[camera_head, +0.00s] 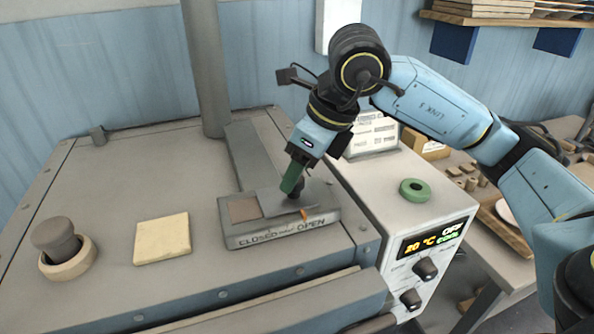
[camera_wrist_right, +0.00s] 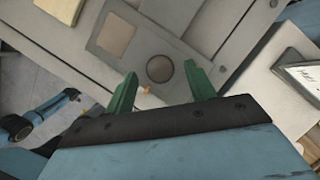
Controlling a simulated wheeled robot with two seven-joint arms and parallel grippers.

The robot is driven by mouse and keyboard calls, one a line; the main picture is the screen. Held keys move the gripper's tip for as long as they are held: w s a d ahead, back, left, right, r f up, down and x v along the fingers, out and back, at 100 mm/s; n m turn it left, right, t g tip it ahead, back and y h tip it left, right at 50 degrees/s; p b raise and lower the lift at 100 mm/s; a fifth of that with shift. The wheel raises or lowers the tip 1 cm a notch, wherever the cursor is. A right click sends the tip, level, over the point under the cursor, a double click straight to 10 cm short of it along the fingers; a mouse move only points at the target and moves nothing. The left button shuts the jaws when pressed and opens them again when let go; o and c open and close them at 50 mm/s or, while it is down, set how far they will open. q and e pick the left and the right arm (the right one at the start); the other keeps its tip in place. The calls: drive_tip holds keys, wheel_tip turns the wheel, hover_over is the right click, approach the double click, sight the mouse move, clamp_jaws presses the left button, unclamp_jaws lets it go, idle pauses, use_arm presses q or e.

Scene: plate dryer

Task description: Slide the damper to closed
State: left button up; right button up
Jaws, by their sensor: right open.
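The damper is a grey sliding plate (camera_head: 272,204) on a low housing marked CLOSED at left and OPEN at right (camera_head: 262,239). Its dark round knob (camera_wrist_right: 159,68) sits toward the OPEN side, and an orange pointer (camera_head: 305,214) is by the word OPEN. A brownish square (camera_head: 242,209) shows left of the plate. My right gripper (camera_head: 293,180) is just over the knob, green fingers pointing down. In the right wrist view its fingers (camera_wrist_right: 160,85) are apart, with the knob between and slightly beyond the tips; contact cannot be told. My left gripper is not in view.
A pale square tile (camera_head: 161,239) and a dark stopper in a round ring (camera_head: 66,263) lie left on the dryer top. A vertical pipe (camera_head: 205,70) stands behind. At right are a control box with display (camera_head: 430,242) and a green ring (camera_head: 414,190).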

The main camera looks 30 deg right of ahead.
drive_tip(key=shift+x, duration=0.8)
drive_tip(key=shift+c, duration=0.4)
